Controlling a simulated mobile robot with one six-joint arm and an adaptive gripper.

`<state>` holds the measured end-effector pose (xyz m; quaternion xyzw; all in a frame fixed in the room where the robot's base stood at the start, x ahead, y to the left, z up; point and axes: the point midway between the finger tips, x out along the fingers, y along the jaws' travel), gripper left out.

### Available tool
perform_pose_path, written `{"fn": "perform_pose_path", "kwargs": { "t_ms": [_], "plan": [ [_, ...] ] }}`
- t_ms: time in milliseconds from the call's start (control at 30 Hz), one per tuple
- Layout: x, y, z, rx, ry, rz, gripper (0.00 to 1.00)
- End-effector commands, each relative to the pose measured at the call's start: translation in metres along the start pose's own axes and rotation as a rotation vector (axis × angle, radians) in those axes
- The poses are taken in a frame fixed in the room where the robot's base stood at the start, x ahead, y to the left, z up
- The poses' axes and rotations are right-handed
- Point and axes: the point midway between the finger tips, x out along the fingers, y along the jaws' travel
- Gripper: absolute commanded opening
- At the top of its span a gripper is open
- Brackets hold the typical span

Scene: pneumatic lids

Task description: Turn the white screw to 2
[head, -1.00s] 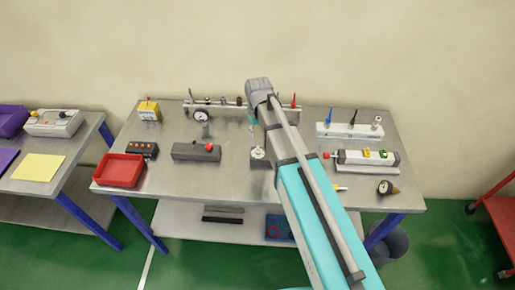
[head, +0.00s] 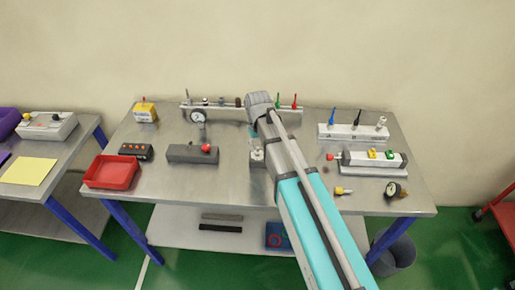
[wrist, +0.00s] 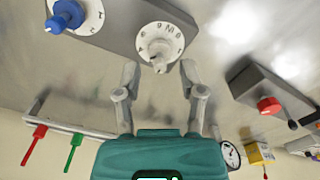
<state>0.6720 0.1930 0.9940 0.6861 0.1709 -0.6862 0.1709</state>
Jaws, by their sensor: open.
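The white screw (wrist: 159,48) sits on a round white dial with dark marks in the wrist view. Its dial is on a grey block (wrist: 120,12); the exact number it points at is too small to read. A blue screw (wrist: 68,16) on a second white dial is on the same block, to the left. My gripper (wrist: 160,70) is open and empty, its two fingertips apart just below the dial in the picture, one towards each side of the white screw. I cannot tell whether they touch anything. In the head view my arm hides most of this block (head: 257,156).
A grey block with a red knob (head: 205,149) stands left of my arm. A rail with a gauge (head: 197,117) and red and green levers (head: 295,101) runs behind. A white cylinder unit (head: 370,159) and a three-valve block (head: 352,131) are at right. A red tray (head: 111,172) is at left.

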Motion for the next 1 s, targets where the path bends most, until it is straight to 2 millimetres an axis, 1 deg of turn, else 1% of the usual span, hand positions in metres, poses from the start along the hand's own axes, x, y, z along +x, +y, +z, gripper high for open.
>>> {"fn": "perform_pose_path", "kwargs": {
  "t_ms": [100, 433, 467, 500, 667, 700, 733, 1000],
  "plan": [
    [0.0033, -0.0006, 0.0000, -0.001, 0.000, 0.000, 0.51],
    [0.0031, -0.0006, -0.0001, -0.001, 0.000, 0.000, 0.51],
    [0.0031, -0.0006, -0.0001, -0.001, 0.000, 0.000, 0.47],
    [0.0031, -0.0006, -0.0001, -0.001, 0.000, 0.000, 0.40],
    [0.0032, -0.0006, 0.0000, -0.001, 0.000, 0.000, 0.10],
    [0.0032, -0.0005, 0.0000, -0.001, 0.000, 0.000, 0.03],
    [0.0032, -0.0005, 0.0000, -0.001, 0.000, 0.000, 0.00],
    [0.0032, -0.0003, 0.0000, -0.003, 0.000, 0.001, 0.00]
  ]
}}
